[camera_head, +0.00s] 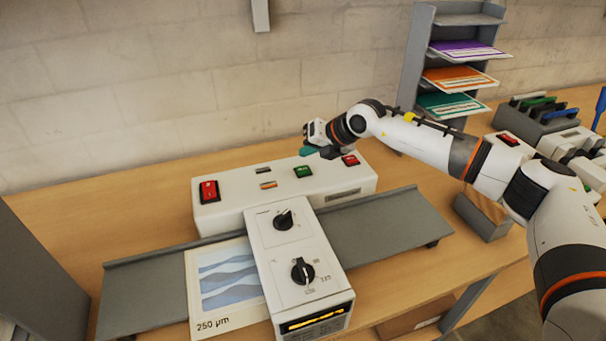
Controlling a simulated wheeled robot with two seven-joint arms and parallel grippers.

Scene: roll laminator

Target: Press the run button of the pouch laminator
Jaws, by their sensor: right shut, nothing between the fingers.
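The pouch laminator has a white rear panel (230,215) and a white front body (268,254) with two black knobs. On the rear panel sit a red rocker switch (209,191) at the left, a green button (303,171) right of the middle and a red button (350,160) at the right. No label telling which one is the run button is readable. My right gripper (308,151) is shut and empty, just above and behind the green button in the picture; a gap seems to separate them. My left gripper is out of view.
A pouch sheet marked 250 µm (228,286) lies on the grey feed tray (138,291), reaching up to the front body. A shelf rack with coloured sheets (410,72) stands behind. Tools in a grey holder (540,118) are at the right. Bare wooden table lies left of the panel.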

